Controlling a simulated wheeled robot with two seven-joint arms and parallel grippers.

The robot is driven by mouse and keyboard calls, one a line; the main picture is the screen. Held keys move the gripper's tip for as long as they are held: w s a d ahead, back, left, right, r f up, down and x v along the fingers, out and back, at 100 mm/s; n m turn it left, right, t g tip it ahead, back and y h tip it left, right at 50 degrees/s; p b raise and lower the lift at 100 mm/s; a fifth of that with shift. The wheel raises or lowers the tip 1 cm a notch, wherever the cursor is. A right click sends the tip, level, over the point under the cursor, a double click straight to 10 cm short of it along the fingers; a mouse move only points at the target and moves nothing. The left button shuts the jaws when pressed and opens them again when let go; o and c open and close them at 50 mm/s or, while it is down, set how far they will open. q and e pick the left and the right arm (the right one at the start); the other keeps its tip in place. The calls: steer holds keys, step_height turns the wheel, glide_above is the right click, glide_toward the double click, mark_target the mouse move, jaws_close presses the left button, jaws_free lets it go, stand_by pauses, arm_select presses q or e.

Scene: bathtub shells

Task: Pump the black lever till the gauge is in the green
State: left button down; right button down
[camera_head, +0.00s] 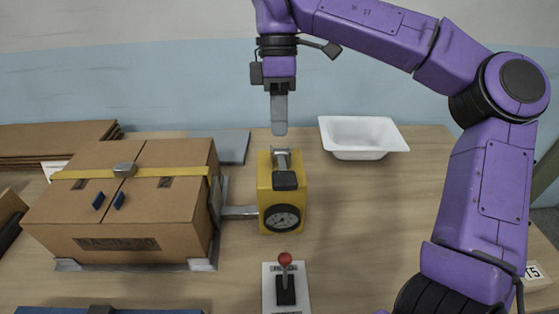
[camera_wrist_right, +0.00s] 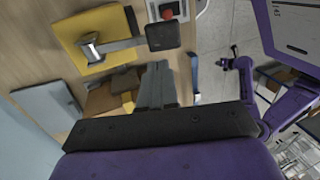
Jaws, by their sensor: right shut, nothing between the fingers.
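A yellow pump box (camera_head: 265,175) stands in the middle of the table. Its lever has a metal arm and a black pad (camera_head: 285,181) at the end, over the box's top. A round black gauge (camera_head: 282,218) is on the box's front face; its needle is too small to read. My right gripper (camera_head: 279,130) is shut and empty, pointing down above and behind the lever, apart from it. In the right wrist view, the shut fingers (camera_wrist_right: 157,88) are apart from the black pad (camera_wrist_right: 162,36) and the yellow box (camera_wrist_right: 82,28). My left gripper is not in view.
A strapped cardboard box (camera_head: 130,215) stands left of the pump, with a metal clamp between them. A red-knobbed switch (camera_head: 285,262) is in front of the pump. A white tray (camera_head: 362,153) lies behind right. The table right of the pump is clear.

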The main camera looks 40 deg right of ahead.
mark_target(283, 177)
steer(key=x, duration=0.3)
steer(key=s+p+x, duration=0.1)
steer(key=x, duration=0.3)
steer(key=shift+f, duration=0.4)
steer(key=shift+s, duration=0.1)
steer(key=shift+s+a, duration=0.1)
